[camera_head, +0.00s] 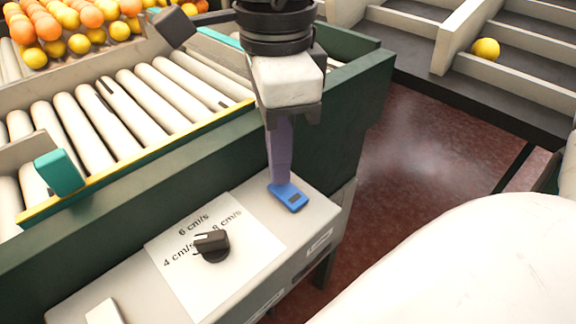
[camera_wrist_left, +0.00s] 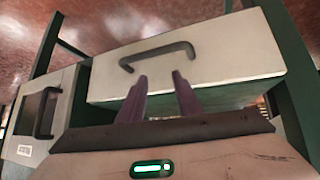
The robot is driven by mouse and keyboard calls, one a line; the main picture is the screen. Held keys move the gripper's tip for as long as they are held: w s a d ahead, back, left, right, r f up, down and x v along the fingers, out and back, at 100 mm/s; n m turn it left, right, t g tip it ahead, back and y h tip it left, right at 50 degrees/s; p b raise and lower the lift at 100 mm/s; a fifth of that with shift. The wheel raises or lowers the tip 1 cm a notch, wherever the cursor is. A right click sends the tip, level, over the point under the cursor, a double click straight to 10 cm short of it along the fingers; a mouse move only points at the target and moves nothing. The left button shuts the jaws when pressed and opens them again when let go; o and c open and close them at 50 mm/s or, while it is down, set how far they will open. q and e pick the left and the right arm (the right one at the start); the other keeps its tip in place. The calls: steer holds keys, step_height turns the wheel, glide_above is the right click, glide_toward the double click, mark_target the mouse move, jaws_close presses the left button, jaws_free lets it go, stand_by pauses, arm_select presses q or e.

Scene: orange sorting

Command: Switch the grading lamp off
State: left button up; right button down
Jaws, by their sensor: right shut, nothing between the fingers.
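A blue rocker switch (camera_head: 288,198) sits on the far right end of the pale control box (camera_head: 322,212) in the head view. My right gripper (camera_head: 279,178) points down with its purple fingers shut and empty. Its tips are at the switch's back edge and seem to touch it; they hide part of it. I cannot tell which way the switch is tipped. No lamp is seen in either view. My left gripper (camera_wrist_left: 159,78) shows in the left wrist view with its fingers apart and nothing between them, before a pale drawer front (camera_wrist_left: 225,55) with a dark handle (camera_wrist_left: 157,54).
A black speed knob (camera_head: 212,244) stands on a white label left of the switch. The roller conveyor (camera_head: 130,100) lies behind, with oranges and lemons (camera_head: 75,25) at its far end. Divided bins (camera_head: 450,40) hold one yellow fruit (camera_head: 486,49). A pale cabinet (camera_wrist_left: 50,110) stands left of the drawer.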

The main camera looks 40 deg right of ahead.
steer(key=shift+f+b, duration=0.7)
steer(key=shift+f, duration=0.05)
steer(key=shift+r, duration=0.1)
step_height(320, 180, up, 7)
steer(key=p, duration=0.5)
stand_by(0.4)
stand_by(0.5)
